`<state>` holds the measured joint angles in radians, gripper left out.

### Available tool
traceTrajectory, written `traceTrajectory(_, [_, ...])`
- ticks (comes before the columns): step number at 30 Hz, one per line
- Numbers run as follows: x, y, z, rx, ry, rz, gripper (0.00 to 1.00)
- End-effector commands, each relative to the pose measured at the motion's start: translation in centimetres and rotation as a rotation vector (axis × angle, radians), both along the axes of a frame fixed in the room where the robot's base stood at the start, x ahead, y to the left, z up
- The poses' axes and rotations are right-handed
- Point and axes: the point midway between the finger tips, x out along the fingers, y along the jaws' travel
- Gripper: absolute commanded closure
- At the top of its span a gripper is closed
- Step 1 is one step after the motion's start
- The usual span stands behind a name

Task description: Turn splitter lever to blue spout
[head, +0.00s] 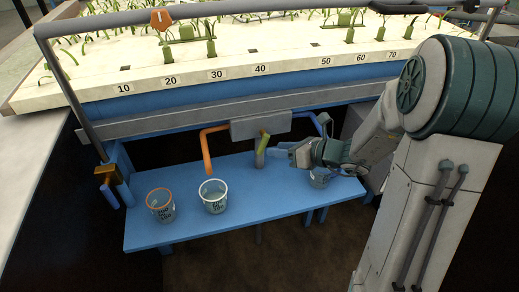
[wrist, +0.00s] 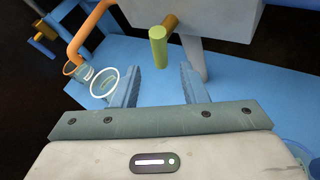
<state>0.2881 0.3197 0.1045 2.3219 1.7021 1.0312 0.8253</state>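The splitter is a grey box (head: 261,126) under the flume's end. Its yellow-green lever (head: 261,150) hangs nearly straight down from a brown shaft, and it also shows in the wrist view (wrist: 159,47). An orange spout (head: 207,150) leaves the box at the left. A blue spout (head: 323,122) leaves it at the right, partly hidden by my arm. My gripper (head: 282,151) is just right of the lever in the head view. In the wrist view its two fingers (wrist: 158,82) are apart with nothing between them, and the lever stands ahead of the gap, not gripped.
A blue bench (head: 240,222) carries an orange-rimmed cup (head: 160,206) and a white-rimmed cup (head: 213,197). Another cup (head: 319,179) stands at the right below my arm. The planted flume bed (head: 240,45) and its grey rail (head: 200,115) lie above and behind.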

Motion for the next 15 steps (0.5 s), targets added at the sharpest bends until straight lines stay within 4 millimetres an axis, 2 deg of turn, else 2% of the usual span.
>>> traceTrajectory(1, [0.5,1.0,-0.6,0.001,0.001,0.004,0.6])
traceTrajectory(6, [2.0,3.5,-1.8,0.0,0.001,0.004,0.6])
traceTrajectory(15, [3.3,5.5,-2.5,-0.001,0.0,0.004,0.6])
